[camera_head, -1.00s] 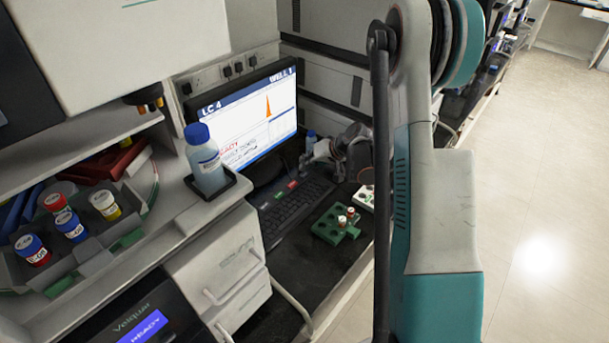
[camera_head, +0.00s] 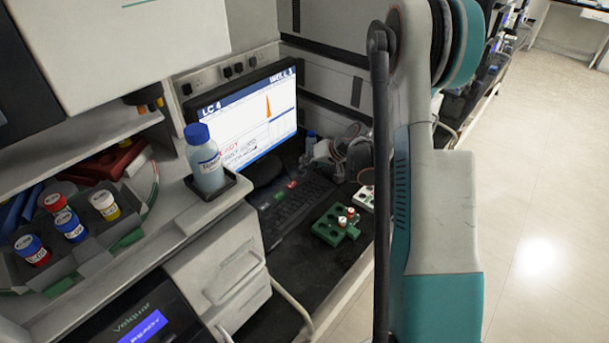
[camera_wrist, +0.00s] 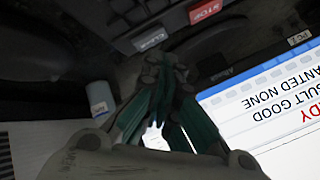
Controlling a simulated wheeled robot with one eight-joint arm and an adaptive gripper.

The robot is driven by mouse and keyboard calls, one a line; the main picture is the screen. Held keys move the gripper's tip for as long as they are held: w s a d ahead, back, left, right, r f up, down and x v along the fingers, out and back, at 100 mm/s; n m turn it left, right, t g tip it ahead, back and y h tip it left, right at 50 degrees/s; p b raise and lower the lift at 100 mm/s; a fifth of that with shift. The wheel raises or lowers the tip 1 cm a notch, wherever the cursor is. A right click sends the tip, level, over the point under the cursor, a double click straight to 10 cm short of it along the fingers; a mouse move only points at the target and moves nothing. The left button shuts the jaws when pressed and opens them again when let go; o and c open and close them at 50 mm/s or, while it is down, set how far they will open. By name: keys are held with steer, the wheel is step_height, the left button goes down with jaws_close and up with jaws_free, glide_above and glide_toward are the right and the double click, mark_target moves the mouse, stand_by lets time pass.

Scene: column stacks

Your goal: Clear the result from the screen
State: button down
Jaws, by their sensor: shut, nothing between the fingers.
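In the wrist view the screen (camera_wrist: 290,150) is upside down, with readable words "RESULT GOOD" and "WANTED NONE". The keyboard (camera_head: 290,210) lies in front of it. The wrist view shows a grey labelled key (camera_wrist: 150,40), apparently "CLEAR", and a red STOP key (camera_wrist: 205,11). My gripper (camera_wrist: 166,62) is shut and empty, its tips appearing just below the grey key in the picture. I cannot tell whether they touch anything.
A blue-capped bottle (camera_head: 206,165) stands on a ledge left of the screen. A small blue-capped bottle (camera_head: 310,142) is near my gripper.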

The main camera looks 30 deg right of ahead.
mark_target(307, 173)
steer(key=shift+f, duration=0.2)
steer(key=shift+f+b, duration=0.25)
steer(key=shift+b, duration=0.2)
steer(key=shift+f+b, duration=0.35)
stand_by(0.4)
steer(key=shift+r, duration=0.15)
steer(key=shift+r+p, duration=0.4)
steer(key=shift+r, duration=0.3)
steer(key=shift+r+p, duration=1.35)
steer(key=shift+r, duration=1.15)
